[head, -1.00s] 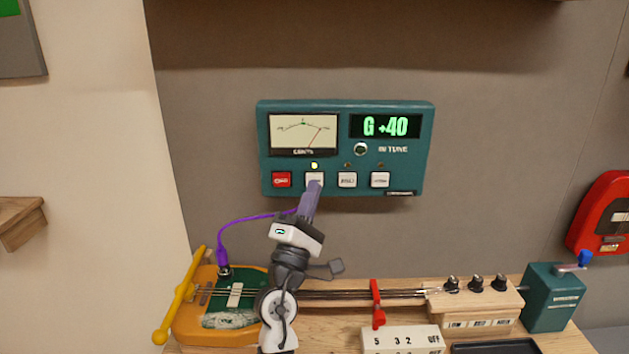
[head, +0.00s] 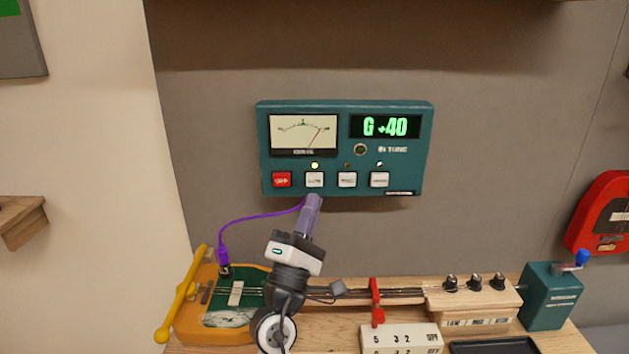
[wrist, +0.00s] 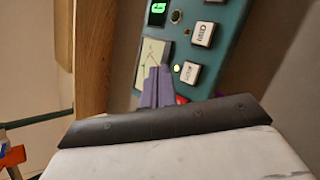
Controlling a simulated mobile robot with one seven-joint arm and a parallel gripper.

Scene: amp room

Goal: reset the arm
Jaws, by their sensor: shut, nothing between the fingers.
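My gripper (head: 313,203) is shut and empty, just below the teal tuner panel (head: 428,150) on the wall. Its purple fingers also show in the wrist view (wrist: 157,85), in front of the panel. The fingertips sit under the second button (head: 314,179), which is white and fully visible in the head view. The display (head: 385,126) reads G +40, and the meter (head: 303,131) needle leans right of centre.
Below is a wooden bench with an orange and green stringed instrument (head: 215,322) and a yellow lever (head: 182,295). A purple cable (head: 255,216) runs behind my gripper. A red slider (head: 376,300), black knobs (head: 475,283) and a teal crank box (head: 547,300) stand to the right.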

